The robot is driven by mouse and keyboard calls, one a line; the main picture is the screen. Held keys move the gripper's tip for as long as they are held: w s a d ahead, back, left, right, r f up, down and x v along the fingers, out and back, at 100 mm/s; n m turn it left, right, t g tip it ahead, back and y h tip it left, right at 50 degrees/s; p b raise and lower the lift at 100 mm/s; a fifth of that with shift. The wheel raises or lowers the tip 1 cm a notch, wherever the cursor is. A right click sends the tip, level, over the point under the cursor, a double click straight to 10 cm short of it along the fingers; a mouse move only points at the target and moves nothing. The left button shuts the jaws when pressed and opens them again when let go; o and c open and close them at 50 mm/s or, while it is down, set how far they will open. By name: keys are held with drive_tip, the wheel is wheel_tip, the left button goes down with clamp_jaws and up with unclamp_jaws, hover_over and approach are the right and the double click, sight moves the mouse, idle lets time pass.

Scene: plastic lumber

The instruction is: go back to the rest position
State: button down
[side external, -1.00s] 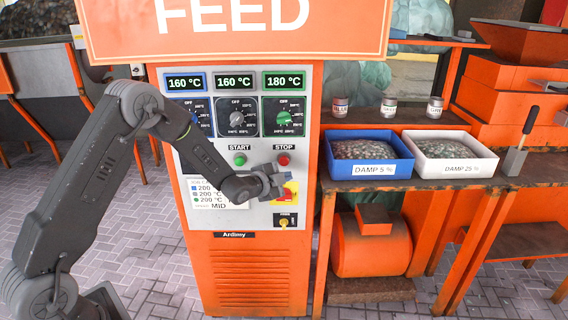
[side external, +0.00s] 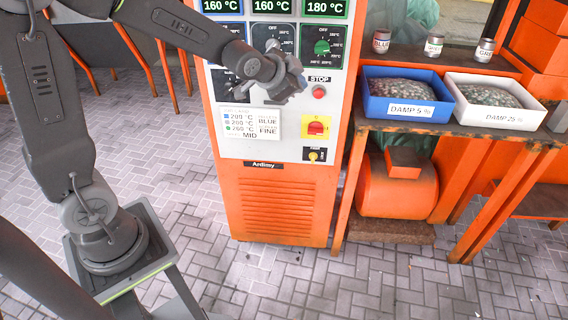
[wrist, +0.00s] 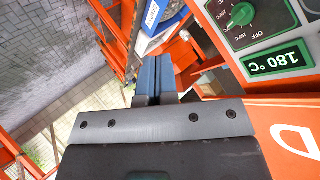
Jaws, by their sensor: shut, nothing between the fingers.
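My gripper (side external: 292,84) is in front of the orange machine's control panel (side external: 240,180), left of the red STOP button (side external: 319,92) and below the middle dial. It covers the spot where the START button sits. In the wrist view its two blue-grey fingers (wrist: 153,78) lie together, shut with nothing between them. The green dial (side external: 322,46) and its 180 °C display (side external: 325,9) are up and right of the gripper. The red and yellow switch (side external: 317,127) is below it. My arm reaches in from the left.
A blue bin (side external: 364,105) marked DAMP 5 % and a white bin (side external: 447,101) marked DAMP 25 % stand on the bench at right. Three small tins, one of them a grey tin (side external: 433,45), stand on the shelf behind. The paved floor (side external: 420,285) in front is clear.

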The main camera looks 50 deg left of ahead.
drive_tip(key=s+d+r+n+g, duration=0.1)
drive_tip(key=s+d+n+g, duration=0.1)
drive_tip(key=s, duration=1.1)
drive_tip(key=s+d+r+n+g+h, duration=0.1)
drive_tip(key=s+d+r+n+g, duration=0.1)
drive_tip(key=s, duration=1.1)
drive_tip(key=shift+s+d+n+g, duration=0.25)
drive_tip(key=shift+d+n+g, duration=0.55)
drive_tip(key=shift+d+n, duration=0.15)
drive_tip(key=c, duration=1.8)
unclamp_jaws()
